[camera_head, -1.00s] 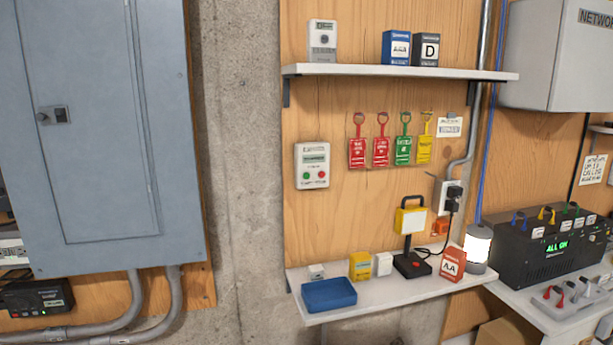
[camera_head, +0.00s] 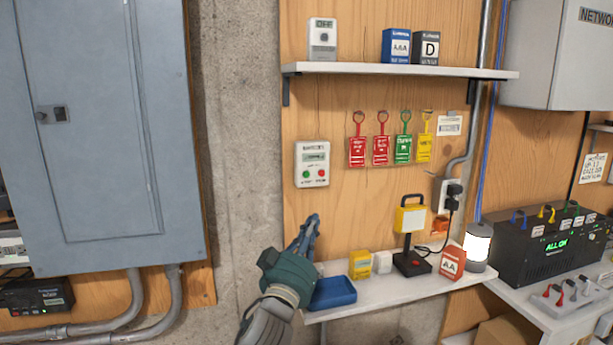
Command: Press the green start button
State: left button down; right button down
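A pale control box (camera_head: 312,164) with a small display hangs on the wooden panel. The green button (camera_head: 306,174) is at its lower left, and a red button (camera_head: 321,174) is beside it on the right. My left gripper (camera_head: 312,218) is below the box, pointing up towards it, with a clear gap between its tips and the buttons. Its fingers look close together, with nothing seen between them. Both buttons are in plain view. My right gripper is not in view.
A lower shelf (camera_head: 400,287) holds a blue tray (camera_head: 331,293), a yellow box (camera_head: 359,264) and a work lamp (camera_head: 411,219). An upper shelf (camera_head: 400,70) juts out above the control box. Coloured tags (camera_head: 381,145) hang to the right. Bare concrete (camera_head: 240,130) lies to the left.

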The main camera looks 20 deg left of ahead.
aim_at(306, 174)
pick_arm(q)
notch_tip(306, 174, up, 7)
jog(key=w+d+m+t+h, duration=0.1)
jog(key=shift+d+t+h, duration=0.3)
jog(key=shift+d+t, duration=0.05)
jog(key=shift+t, duration=0.05)
jog(key=shift+w, duration=0.1)
jog(key=shift+w+a+b, duration=0.4)
jog(key=shift+w+a, duration=0.45)
jog(key=shift+w, duration=0.35)
jog(key=shift+w+a+b, duration=0.35)
jog(key=shift+w+a, duration=0.45)
jog(key=shift+w, duration=0.4)
jog(key=shift+w+a+b, duration=0.4)
jog(key=shift+w+a, duration=0.45)
jog(key=shift+w, duration=0.35)
jog(key=shift+w+a, duration=0.2)
jog(key=shift+w, duration=0.15)
